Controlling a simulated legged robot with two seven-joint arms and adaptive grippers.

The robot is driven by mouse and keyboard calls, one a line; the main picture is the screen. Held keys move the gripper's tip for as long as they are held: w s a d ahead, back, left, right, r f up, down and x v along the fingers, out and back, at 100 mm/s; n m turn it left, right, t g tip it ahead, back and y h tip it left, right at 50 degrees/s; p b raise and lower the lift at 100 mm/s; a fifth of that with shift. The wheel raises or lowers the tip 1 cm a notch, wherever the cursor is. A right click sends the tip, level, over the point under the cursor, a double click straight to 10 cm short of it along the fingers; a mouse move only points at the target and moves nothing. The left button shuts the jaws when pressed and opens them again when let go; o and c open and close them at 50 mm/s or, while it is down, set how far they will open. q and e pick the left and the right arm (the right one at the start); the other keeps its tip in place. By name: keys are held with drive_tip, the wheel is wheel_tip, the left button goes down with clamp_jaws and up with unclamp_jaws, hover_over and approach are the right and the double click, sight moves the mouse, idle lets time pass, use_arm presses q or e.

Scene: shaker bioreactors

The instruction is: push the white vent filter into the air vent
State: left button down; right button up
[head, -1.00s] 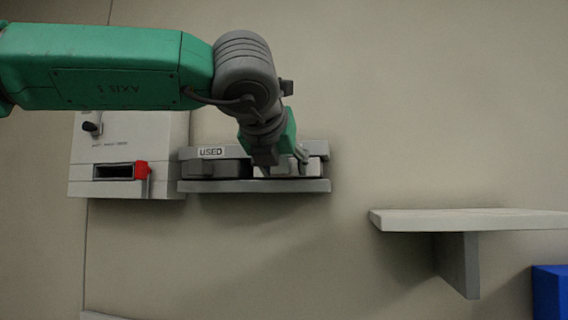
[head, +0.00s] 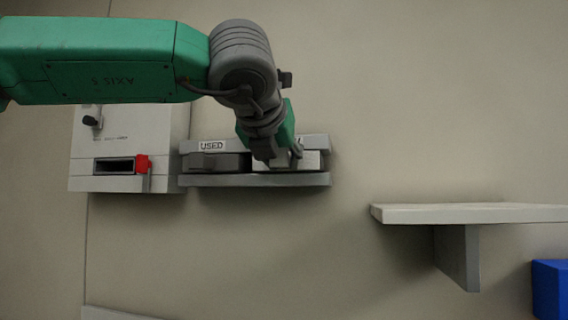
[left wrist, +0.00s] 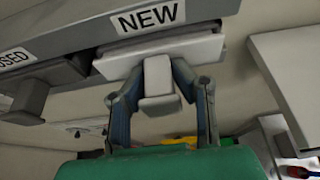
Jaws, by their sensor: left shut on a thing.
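The white vent filter (head: 308,160) sits in the right slot of the wall rack. In the left wrist view it is a pale block (left wrist: 165,49) under the "NEW" label, with a square tab (left wrist: 158,82) sticking out towards me. My left gripper (head: 280,157) is at this slot. Its two fingers (left wrist: 157,88) are shut on the tab, one on each side. The air vent (head: 113,166) is a dark slot in the pale wall box at the left, with a red latch (head: 142,163) at its right end. My right gripper is not in view.
The rack (head: 200,181) also holds a dark filter (head: 220,162) in the slot labelled "USED", between the vent box and my gripper. A pale shelf (head: 470,213) juts from the wall at the right, with a blue box (head: 551,288) below. The wall between is clear.

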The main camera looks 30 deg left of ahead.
sight(278, 163)
use_arm(q)
drive_tip(key=shift+s+d+b, duration=0.25)
drive_tip(key=shift+s+b, duration=0.1)
drive_tip(key=shift+s, duration=0.4)
drive_tip(key=shift+s, duration=0.25)
drive_tip(key=shift+s+d, duration=0.1)
drive_tip(key=shift+s, duration=0.1)
drive_tip(key=shift+s+d+b, duration=0.15)
drive_tip(key=shift+s+b, duration=0.3)
drive_tip(key=shift+s, duration=0.05)
drive_tip(key=shift+s+d, duration=0.1)
drive_tip(key=shift+s, duration=0.2)
drive_tip(key=shift+s+d+b, duration=0.1)
drive_tip(key=shift+s+b, duration=0.25)
drive_tip(key=shift+s, duration=0.05)
drive_tip(key=shift+s, duration=0.1)
drive_tip(key=shift+s+d+b, duration=0.1)
drive_tip(key=shift+s+b, duration=0.2)
drive_tip(key=shift+s, duration=0.3)
